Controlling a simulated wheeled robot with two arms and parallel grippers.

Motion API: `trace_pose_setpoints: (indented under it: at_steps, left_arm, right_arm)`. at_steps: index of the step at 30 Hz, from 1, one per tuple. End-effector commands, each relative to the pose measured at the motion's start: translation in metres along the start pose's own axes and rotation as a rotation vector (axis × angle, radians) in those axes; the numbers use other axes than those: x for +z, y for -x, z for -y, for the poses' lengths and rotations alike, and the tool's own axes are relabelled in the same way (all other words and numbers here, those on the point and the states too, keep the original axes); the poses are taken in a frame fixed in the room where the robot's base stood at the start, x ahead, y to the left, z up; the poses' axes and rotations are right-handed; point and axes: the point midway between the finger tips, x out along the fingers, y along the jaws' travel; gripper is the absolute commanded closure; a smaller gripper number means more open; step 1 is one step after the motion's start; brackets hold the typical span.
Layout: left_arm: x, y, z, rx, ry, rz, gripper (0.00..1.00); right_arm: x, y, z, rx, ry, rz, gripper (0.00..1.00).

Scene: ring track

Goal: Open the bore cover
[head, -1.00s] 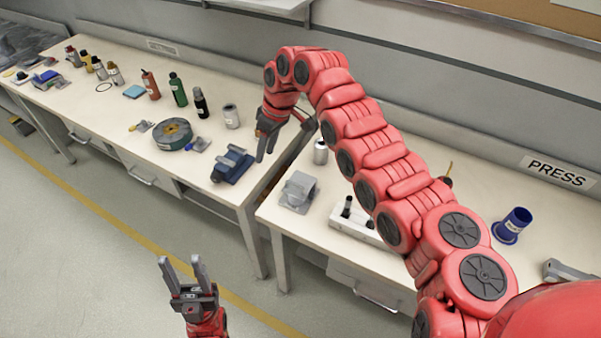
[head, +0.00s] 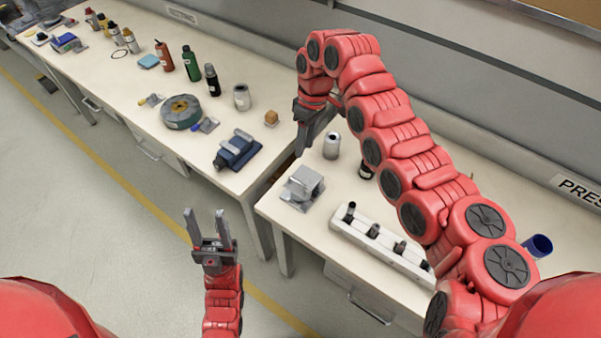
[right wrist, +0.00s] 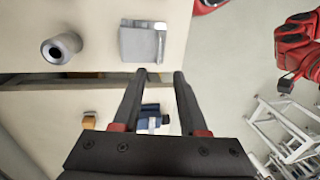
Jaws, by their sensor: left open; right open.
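A grey metal block with a plate-like upper part (head: 302,187) sits at the near left corner of the right bench. It may carry the bore cover, but I cannot tell for certain. It also shows at the top of the right wrist view (right wrist: 140,42). My right gripper (head: 308,135) is open and empty, above the gap between the benches, behind the block in the head view. Its fingers (right wrist: 158,74) point toward the block's edge in the right wrist view, apart from it. My left gripper (head: 205,212) is open and empty over the floor in front of the benches.
A silver cylinder (head: 331,146) stands behind the block; a white rack with black pegs (head: 380,240) lies to its right. A blue vise (head: 237,150) and a small wooden cube (head: 271,118) are on the left bench (head: 150,98). A blue cup (head: 538,246) is far right.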

Motion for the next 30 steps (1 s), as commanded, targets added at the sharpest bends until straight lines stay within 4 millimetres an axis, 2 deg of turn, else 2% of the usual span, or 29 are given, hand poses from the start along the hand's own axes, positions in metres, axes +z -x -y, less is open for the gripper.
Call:
trace_pose_setpoints:
  at_steps: [9, 15, 21, 29, 30]
  left_arm:
    - [-0.005, -0.030, 0.002, 0.000, 0.000, 0.000, 0.50]
    - [-0.006, -0.038, 0.002, 0.000, 0.000, 0.000, 0.50]
    - [-0.007, -0.041, 0.002, 0.000, 0.000, 0.000, 0.50]
    - [-0.007, -0.041, 0.002, 0.000, 0.000, 0.000, 0.50]
    - [-0.007, -0.041, 0.002, 0.000, 0.000, 0.000, 0.50]
  right_arm:
    - [0.001, -0.069, 0.003, -0.005, 0.000, 0.006, 0.58]
    - [0.000, -0.105, 0.001, -0.003, -0.002, 0.002, 0.58]
    - [0.001, -0.121, 0.001, -0.002, -0.001, 0.003, 0.58]
    - [0.001, -0.122, 0.000, -0.001, -0.002, 0.001, 0.58]
    - [0.001, -0.122, 0.000, 0.000, -0.002, 0.001, 0.63]
